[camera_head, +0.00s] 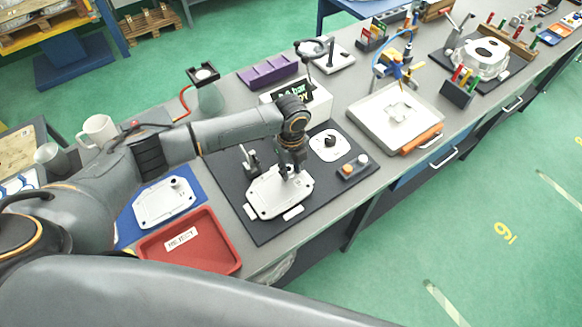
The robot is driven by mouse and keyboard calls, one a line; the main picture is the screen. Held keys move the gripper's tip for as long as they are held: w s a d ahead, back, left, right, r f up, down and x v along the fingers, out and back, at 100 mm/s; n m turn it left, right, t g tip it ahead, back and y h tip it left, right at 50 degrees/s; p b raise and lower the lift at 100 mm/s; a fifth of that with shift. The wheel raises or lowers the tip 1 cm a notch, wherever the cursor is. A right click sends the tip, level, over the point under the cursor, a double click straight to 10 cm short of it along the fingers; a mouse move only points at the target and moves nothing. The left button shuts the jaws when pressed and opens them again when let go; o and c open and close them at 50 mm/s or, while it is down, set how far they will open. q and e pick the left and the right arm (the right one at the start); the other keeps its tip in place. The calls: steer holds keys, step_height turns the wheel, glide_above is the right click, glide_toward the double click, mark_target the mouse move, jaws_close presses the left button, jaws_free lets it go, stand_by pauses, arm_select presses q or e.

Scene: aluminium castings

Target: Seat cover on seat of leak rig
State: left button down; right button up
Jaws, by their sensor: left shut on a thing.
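My left gripper (291,172) comes in from the left, points down and is shut on a pale aluminium cover (268,197). The cover lies roughly flat at the front left of the black leak rig base (258,228). It hides what is beneath it, so I cannot tell whether it rests on the seat or hangs just above it. A dark upright clamp (250,161) stands behind the cover. A white plate with a dark knob (329,146) and a small button box (354,167) are to its right. My right gripper is not in view.
A similar cover (165,203) lies on a blue mat (128,228) at left. A red REJECT tray (226,254) is in front. The rig's display box (316,98) stands behind my gripper. A white tray (372,119) is to the right, with an orange roll (421,139) beside it.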

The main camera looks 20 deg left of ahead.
arm_select(q)
steer(key=shift+f+b, duration=0.5)
steer(key=shift+f, duration=0.4)
steer(key=c, duration=1)
jaws_free()
steer(key=shift+r, duration=0.1)
step_height(320, 180, up, 12)
steer(key=shift+f, duration=0.1)
